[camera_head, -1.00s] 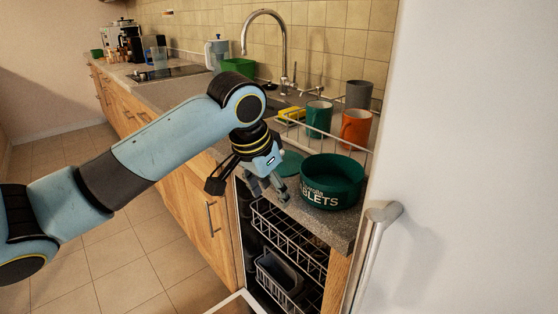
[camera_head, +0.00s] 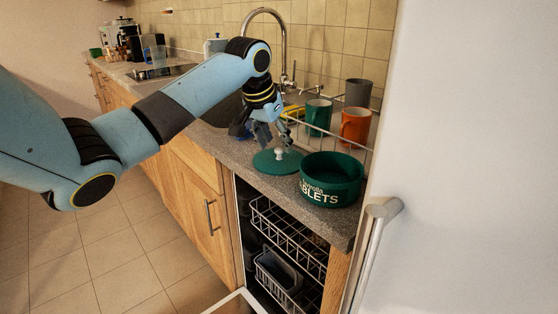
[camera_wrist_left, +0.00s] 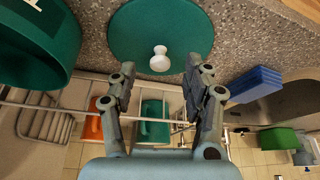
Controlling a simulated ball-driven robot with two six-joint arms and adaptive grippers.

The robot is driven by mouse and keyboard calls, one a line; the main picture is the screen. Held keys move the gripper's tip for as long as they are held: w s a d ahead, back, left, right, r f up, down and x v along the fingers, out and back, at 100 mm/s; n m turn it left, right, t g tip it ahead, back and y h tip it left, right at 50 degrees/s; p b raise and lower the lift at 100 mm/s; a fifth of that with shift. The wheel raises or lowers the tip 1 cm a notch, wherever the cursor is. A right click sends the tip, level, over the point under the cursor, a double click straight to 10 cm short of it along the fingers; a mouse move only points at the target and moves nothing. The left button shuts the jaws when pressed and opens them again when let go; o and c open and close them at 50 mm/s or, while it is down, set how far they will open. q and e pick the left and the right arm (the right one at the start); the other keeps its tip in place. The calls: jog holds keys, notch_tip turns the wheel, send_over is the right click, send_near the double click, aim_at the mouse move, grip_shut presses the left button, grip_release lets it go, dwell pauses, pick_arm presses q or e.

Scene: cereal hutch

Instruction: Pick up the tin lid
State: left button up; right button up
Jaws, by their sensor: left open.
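The tin lid (camera_head: 265,163) is a flat green disc with a white knob, lying on the grey speckled counter. It also shows at the top of the left wrist view (camera_wrist_left: 150,25), with its knob (camera_wrist_left: 160,58) just beyond the fingertips. My left gripper (camera_head: 273,142) is open and empty, just above and behind the lid. In the left wrist view its fingers (camera_wrist_left: 160,78) are spread to either side of the knob's line and look apart from it. The open green tin (camera_head: 332,182) with white lettering stands to the right of the lid. My right gripper is not in view.
A wire rack with a green mug (camera_head: 318,118), an orange mug (camera_head: 355,127) and a grey cup (camera_head: 358,93) stands behind the tin. A blue sponge-like block (camera_wrist_left: 257,84) lies near the sink. The open dishwasher (camera_head: 285,245) is below the counter edge.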

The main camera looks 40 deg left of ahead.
aim_at(278, 149)
pick_arm(q)
jog(key=x, duration=0.3)
jog(key=shift+w, duration=0.1)
grip_shut()
